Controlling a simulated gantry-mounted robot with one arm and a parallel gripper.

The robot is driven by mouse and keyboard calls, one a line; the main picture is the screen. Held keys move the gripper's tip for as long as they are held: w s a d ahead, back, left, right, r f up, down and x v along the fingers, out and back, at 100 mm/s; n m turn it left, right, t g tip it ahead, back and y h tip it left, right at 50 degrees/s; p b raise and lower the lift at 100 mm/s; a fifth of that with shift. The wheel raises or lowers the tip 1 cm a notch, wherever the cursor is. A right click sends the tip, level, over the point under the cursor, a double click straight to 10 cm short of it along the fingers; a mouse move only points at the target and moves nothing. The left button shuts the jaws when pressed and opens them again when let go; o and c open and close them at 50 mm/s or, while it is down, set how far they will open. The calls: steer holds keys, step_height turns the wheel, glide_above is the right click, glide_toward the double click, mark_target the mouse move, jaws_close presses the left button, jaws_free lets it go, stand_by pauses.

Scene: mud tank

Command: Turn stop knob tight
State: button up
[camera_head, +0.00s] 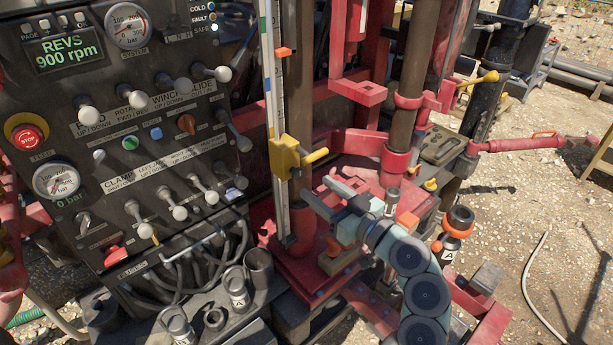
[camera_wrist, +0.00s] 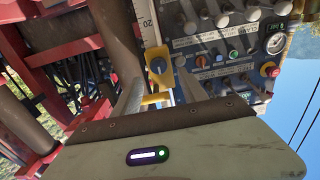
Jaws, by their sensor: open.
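A yellow stop block (camera_head: 286,156) is clamped on the upright graduated rail. Its yellow knob (camera_head: 316,155) sticks out to the right. My gripper (camera_head: 316,189) is open and empty, with its two grey fingers pointing toward the rail. In the head view it appears just below the knob and apart from it. In the wrist view the yellow block (camera_wrist: 157,68) and the knob (camera_wrist: 156,98) show between the fingers of my gripper (camera_wrist: 157,80). The distance from fingertips to knob is hard to judge, and no contact is visible.
A black control panel (camera_head: 118,150) with levers and a red STOP button (camera_head: 27,138) stands left of the rail. A brown vertical pipe (camera_head: 403,110) and red framework stand close right of it. A bottle-like orange-topped item (camera_head: 459,222) is near my arm.

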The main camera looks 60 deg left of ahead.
mark_target(300, 174)
steer(key=p+x, duration=0.1)
steer(key=x, duration=0.6)
steer(key=shift+w, duration=0.1)
steer(key=shift+c, duration=0.5)
jaws_close()
